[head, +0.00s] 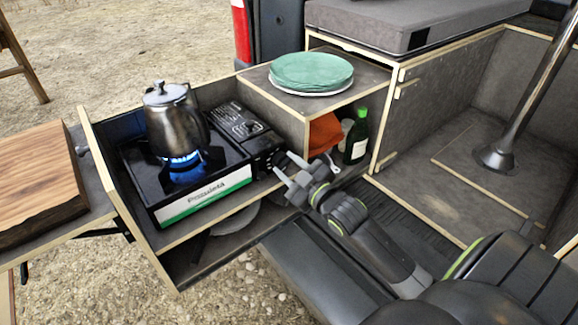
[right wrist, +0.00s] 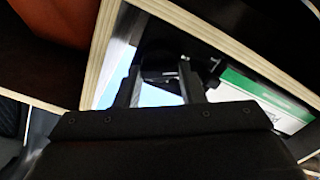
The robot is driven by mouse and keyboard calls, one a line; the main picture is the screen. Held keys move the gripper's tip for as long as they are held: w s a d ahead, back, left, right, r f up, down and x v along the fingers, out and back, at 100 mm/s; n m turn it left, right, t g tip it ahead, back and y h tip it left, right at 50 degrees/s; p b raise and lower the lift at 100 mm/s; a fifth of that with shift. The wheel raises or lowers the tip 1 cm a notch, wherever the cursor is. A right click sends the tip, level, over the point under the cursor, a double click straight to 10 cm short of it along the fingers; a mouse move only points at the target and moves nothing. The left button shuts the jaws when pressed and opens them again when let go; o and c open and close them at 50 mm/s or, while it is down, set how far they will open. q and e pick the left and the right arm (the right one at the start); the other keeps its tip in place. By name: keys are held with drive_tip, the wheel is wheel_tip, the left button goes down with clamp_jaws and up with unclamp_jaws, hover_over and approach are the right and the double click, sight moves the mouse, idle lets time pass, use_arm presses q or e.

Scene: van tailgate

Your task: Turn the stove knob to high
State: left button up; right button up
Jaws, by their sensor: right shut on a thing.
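The camping stove (head: 206,198) stands in the pulled-out drawer, with a steel kettle (head: 172,118) on its burner. A blue flame (head: 181,164) burns under the kettle. My right gripper (head: 281,168) is at the right front end of the stove, shut on the stove knob. The knob is mostly hidden by the fingers in the head view, and its setting cannot be read. In the right wrist view the two fingers (right wrist: 161,82) reach to the small dark knob (right wrist: 160,73) beside the green and white front panel. My left gripper is not in view.
The drawer's wooden rim (head: 113,190) surrounds the stove. To the right, a shelf box holds green plates (head: 311,71) on top and a green bottle (head: 357,138) inside. A wooden board (head: 38,185) lies at the left. Bare floor (head: 420,200) is clear at the right.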

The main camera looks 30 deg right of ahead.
drive_tip(key=shift+r+m+p, duration=0.25)
drive_tip(key=shift+m+p, duration=0.55)
drive_tip(key=shift+p, duration=0.2)
drive_tip(key=shift+m+p, duration=0.85)
drive_tip(key=shift+m, duration=0.15)
drive_tip(key=shift+f+m, duration=0.2)
drive_tip(key=shift+m, duration=0.5)
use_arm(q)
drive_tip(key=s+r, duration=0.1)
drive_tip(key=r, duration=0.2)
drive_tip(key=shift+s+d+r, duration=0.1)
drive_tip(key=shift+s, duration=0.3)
use_arm(e)
drive_tip(key=o, duration=1)
drive_tip(key=shift+s+d, duration=0.1)
drive_tip(key=shift+s, duration=0.05)
